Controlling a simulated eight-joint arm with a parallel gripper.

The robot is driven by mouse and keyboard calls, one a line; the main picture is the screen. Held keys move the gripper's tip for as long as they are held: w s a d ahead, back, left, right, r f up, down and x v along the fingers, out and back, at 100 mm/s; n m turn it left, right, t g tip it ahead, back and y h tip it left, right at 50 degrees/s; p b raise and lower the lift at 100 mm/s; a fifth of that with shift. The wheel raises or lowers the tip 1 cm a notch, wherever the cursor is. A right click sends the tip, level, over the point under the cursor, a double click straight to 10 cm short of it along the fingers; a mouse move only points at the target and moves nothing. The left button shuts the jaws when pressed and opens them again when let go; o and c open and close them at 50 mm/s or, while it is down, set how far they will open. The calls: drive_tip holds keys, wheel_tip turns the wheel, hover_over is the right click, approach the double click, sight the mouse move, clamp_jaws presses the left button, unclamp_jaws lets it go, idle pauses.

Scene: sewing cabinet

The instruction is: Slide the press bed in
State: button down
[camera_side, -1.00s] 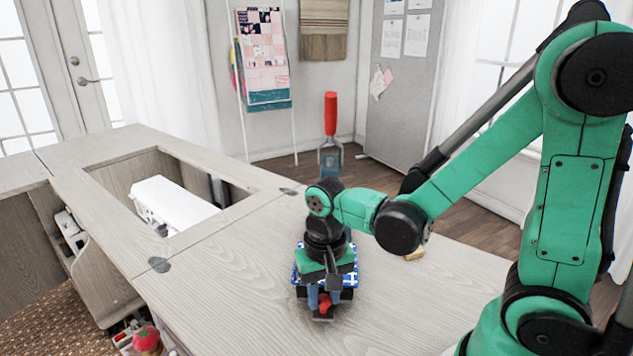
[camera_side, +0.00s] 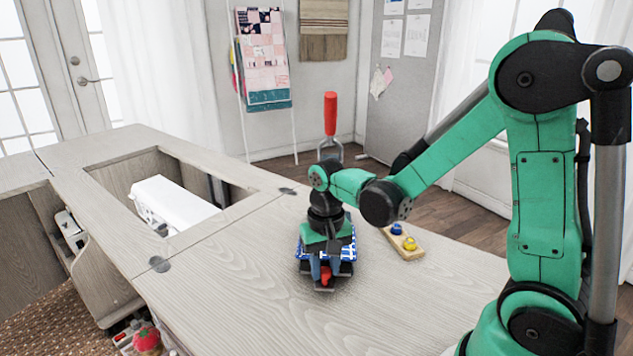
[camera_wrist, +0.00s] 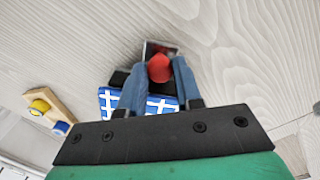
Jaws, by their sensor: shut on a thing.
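My gripper (camera_side: 325,273) points down over the table, its blue fingers closed around a red knob (camera_wrist: 159,69). In the wrist view my gripper (camera_wrist: 159,62) has one finger on each side of the knob. The knob sits on a small metal plate at the front of the press bed. Blue-and-white checked cloth (camera_wrist: 108,100) lies on the bed; it also shows beside my gripper in the side view (camera_side: 302,252). A press lever with a red handle (camera_side: 330,113) stands upright behind my gripper. The lever's base and much of the bed are hidden by my gripper.
A wooden block (camera_side: 404,243) with a blue and a yellow knob lies right of my gripper. A table opening (camera_side: 222,210) with a white sewing machine (camera_side: 170,203) is at the left. The tabletop in front is clear.

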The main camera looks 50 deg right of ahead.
drive_tip(key=shift+w+d, duration=0.4)
drive_tip(key=shift+d, duration=0.25)
drive_tip(key=shift+w+d, duration=0.4)
drive_tip(key=shift+d, duration=0.2)
drive_tip(key=c, duration=0.6)
unclamp_jaws()
drive_tip(key=shift+r, duration=2.8)
drive_tip(key=s+a+r+n+t, duration=0.3)
drive_tip(key=a+r+n+t, duration=0.1)
drive_tip(key=a+n+t, duration=0.2)
drive_tip(key=shift+s+a+n+t, duration=0.3)
drive_tip(key=shift+s+n+t, duration=0.1)
drive_tip(key=shift+t, duration=0.2)
